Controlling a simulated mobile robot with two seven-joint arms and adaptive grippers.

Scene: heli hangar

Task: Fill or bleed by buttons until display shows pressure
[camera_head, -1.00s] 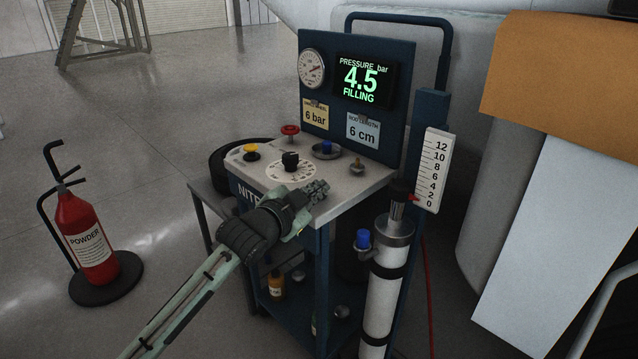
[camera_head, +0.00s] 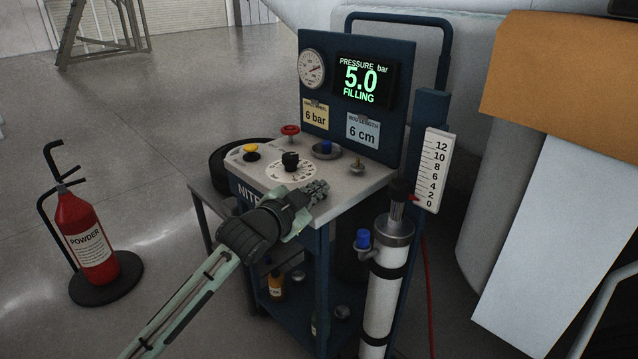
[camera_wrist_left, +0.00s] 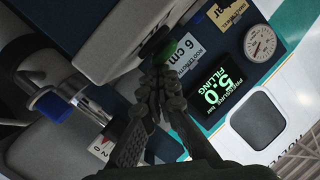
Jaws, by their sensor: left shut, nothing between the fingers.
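The display (camera_head: 361,83) on the cart's upright panel reads "PRESSURE bar 5.0 FILLING" in green. A yellow card (camera_head: 315,116) below it says "6 bar", and a pale blue card (camera_head: 362,130) says "6 cm". On the sloped top are a yellow button (camera_head: 251,151), a red knob (camera_head: 290,131) and a black rotary knob (camera_head: 291,160) on a white dial. My left gripper (camera_head: 318,188) is shut and empty at the top's front edge. In the left wrist view its fingertips (camera_wrist_left: 160,72) are close to a dark green cap (camera_wrist_left: 155,45); contact is unclear.
A round gauge (camera_head: 312,69) sits left of the display. A white cylinder (camera_head: 387,280) and a scale (camera_head: 433,170) stand at the cart's right side. A red extinguisher (camera_head: 84,240) stands on the floor at left. Open floor lies behind it.

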